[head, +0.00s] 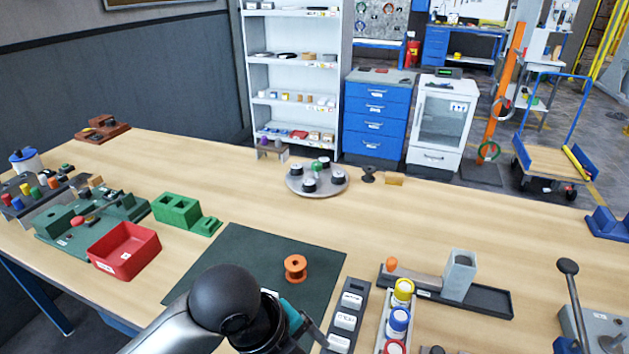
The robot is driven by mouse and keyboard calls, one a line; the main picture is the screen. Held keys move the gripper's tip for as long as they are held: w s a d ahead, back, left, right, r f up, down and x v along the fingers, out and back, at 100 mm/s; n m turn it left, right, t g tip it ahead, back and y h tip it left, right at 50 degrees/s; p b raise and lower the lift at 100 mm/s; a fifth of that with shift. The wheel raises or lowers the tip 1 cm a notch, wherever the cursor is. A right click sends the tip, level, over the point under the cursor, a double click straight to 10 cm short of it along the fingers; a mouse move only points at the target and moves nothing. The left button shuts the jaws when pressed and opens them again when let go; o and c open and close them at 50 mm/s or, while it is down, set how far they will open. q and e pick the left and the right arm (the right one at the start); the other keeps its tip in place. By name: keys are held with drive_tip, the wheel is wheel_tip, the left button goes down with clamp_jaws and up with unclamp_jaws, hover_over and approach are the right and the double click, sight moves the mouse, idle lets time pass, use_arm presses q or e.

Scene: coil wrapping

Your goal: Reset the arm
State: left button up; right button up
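My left arm comes in from the bottom left, with a round black wrist joint. My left gripper (300,330) is at the bottom edge over the dark green mat (240,255), pointing down and right, with a teal part showing. Its fingers are mostly hidden by the wrist, so whether it is open or shut does not show. An orange spool (295,268) stands on the mat just beyond the gripper, apart from it. I do not make out my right gripper.
A grey labelled strip (347,318) and a rack of coloured-cap jars (398,320) lie right of the gripper. Beyond are a black tray with a grey block (459,275) and a lever device (568,268). A red bin (124,250) stands left.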

use_arm(q)
drive_tip(key=s+a+f+n+t+y, duration=0.1)
drive_tip(key=s+a+f+n, duration=0.3)
drive_tip(key=n, duration=0.5)
drive_tip(key=s+a+f+n+y, duration=0.1)
drive_tip(key=s+a+n, duration=0.2)
drive_tip(key=a+n, duration=0.4)
drive_tip(key=s+a+f+n+t+y, duration=0.1)
drive_tip(key=s+a+f+n+y, duration=0.2)
drive_tip(key=n, duration=0.7)
wheel_tip(320, 180, down, 24)
drive_tip(key=s+r+g+h+b, duration=0.1)
drive_tip(key=b, duration=0.3)
drive_tip(key=s+a+f+g+b, duration=0.1)
drive_tip(key=s+a+f+b, duration=0.2)
drive_tip(key=s+f, duration=1.2)
wheel_tip(320, 180, down, 4)
drive_tip(key=shift+s+f+m+g, duration=0.25)
drive_tip(key=shift+s+m+g, duration=0.05)
drive_tip(key=shift+s+g, duration=0.1)
use_arm(e)
wheel_tip(320, 180, down, 7)
drive_tip(key=s, duration=0.1)
drive_tip(key=shift+f, duration=0.15)
